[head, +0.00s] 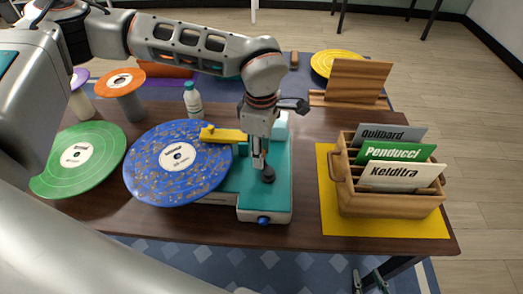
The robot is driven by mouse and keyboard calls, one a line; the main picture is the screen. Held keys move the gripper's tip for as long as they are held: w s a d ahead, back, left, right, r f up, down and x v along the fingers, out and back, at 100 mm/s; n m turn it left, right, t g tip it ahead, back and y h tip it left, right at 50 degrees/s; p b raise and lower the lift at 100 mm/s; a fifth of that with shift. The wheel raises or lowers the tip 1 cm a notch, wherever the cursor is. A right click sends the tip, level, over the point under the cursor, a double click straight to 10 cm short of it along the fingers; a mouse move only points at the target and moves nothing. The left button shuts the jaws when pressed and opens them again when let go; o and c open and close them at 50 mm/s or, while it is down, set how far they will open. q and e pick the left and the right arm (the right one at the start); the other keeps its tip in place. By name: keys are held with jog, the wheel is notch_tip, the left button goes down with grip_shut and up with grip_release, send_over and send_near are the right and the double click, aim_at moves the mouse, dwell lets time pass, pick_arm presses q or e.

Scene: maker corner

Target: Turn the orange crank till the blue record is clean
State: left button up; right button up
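The blue record (178,172) lies flat at the left of the teal and white machine (264,201), its surface covered in brownish specks. A yellow-orange bar (229,136) with a small knob at its left end reaches over the record's right edge; I cannot tell whether it is the crank, and no other orange crank shows. My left gripper (261,160) points down over the machine, close to a black round knob (268,175). Its fingers show edge-on, so their grip is unclear. My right gripper (370,281) shows only its fingertips at the bottom edge, apart and empty.
A green record (80,160) lies left of the blue one. Orange (121,82) and purple-topped (79,100) stands and a bottle (193,101) are behind. At right, a wooden crate (390,205) holds labelled sleeves on a yellow mat (380,227). A wooden stand (357,82) is behind it.

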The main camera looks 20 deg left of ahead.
pick_arm(q)
notch_tip(320, 180, up, 12)
dwell(0.6)
dwell(1.0)
